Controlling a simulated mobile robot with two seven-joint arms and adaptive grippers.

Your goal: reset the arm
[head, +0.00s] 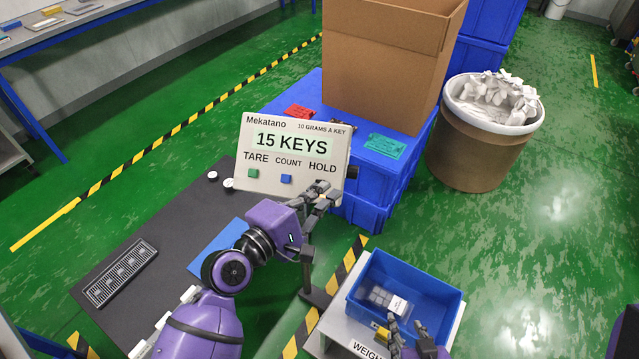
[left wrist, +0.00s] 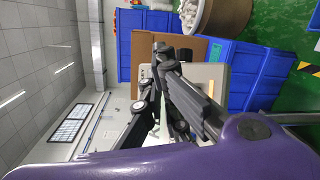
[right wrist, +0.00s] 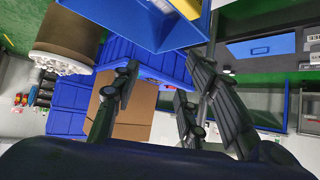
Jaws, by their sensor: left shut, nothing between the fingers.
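My left arm, purple, comes in from the bottom left of the head view. Its left gripper (head: 326,192) is shut and empty, just in front of the lower right of the display panel (head: 293,152). The panel reads "15 KEYS" and has a green button (head: 253,174) under TARE and a blue button (head: 286,179) under COUNT. The gripper covers the area under HOLD. My right gripper (head: 406,330) is at the bottom, by the near edge of the blue bin (head: 447,290). Its fingers are apart and empty in the right wrist view (right wrist: 158,82).
The bin stands on a pale scale (head: 350,336) and holds grey pieces and a white label. Behind the panel, a cardboard box (head: 385,60), a red card (head: 299,112) and a green card (head: 384,145) rest on blue crates. A brown bin (head: 480,150) of paper stands right.

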